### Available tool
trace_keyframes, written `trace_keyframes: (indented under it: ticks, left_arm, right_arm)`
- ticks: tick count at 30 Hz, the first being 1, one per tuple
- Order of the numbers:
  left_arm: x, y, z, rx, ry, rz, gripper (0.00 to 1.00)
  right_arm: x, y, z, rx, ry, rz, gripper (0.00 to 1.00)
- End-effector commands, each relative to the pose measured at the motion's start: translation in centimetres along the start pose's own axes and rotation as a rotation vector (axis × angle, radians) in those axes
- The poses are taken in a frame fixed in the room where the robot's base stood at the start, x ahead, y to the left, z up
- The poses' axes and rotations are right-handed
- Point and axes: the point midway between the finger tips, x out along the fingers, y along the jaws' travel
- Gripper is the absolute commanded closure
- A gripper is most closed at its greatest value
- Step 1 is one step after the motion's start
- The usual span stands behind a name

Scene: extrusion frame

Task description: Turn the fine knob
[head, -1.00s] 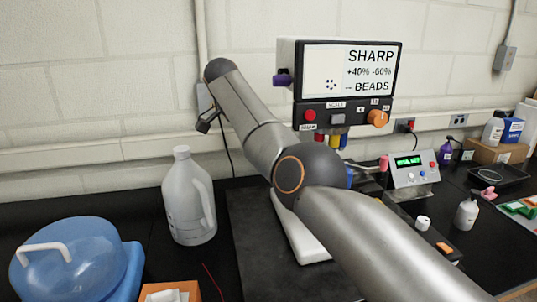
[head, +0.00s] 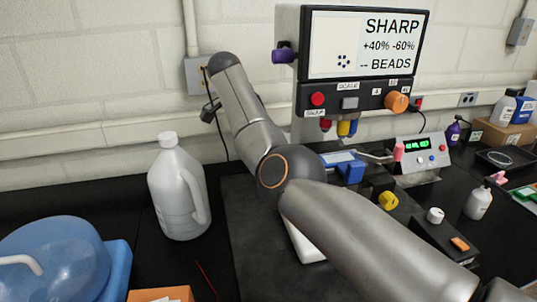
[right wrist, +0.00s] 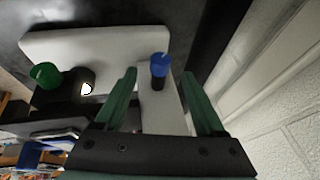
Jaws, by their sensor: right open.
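In the right wrist view, my right gripper (right wrist: 159,74) is open, with its two green fingers apart. A blue knob (right wrist: 159,64) on a post stands between the fingertips, with a visible gap on each side. A green knob (right wrist: 46,75) sits further left on a dark block. I cannot read which knob is the fine one. In the head view, my right arm crosses the instrument and its gripper cannot be made out. The instrument's screen (head: 368,45) reads SHARP, +40% -60%, BEADS. My left gripper is not in view.
An orange dial (head: 396,102) and red button (head: 317,98) sit below the screen. A white jug (head: 176,195) and blue container (head: 55,262) stand left. A grey box with a green display (head: 420,152) stands right. A pale wall fills the right wrist view's right side.

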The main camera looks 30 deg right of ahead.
Motion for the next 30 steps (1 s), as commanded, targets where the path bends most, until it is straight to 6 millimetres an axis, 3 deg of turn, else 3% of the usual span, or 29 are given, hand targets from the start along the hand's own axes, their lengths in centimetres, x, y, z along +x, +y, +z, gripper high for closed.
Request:
trace_keyframes:
  ticks: [3, 9, 21, 30]
  left_arm:
    - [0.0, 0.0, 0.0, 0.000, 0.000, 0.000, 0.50]
    - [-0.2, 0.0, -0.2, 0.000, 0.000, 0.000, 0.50]
    - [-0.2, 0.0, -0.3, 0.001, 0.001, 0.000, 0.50]
    - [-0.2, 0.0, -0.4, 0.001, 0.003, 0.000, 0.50]
  right_arm:
    - [2.4, 0.0, -0.1, 0.001, 0.000, 0.003, 0.28]
    - [4.9, 0.0, -0.1, 0.001, 0.001, 0.001, 0.28]
    - [5.7, -0.1, -0.1, 0.001, 0.001, -0.001, 0.28]
    - [5.7, 0.0, -0.1, 0.001, 0.001, -0.001, 0.61]
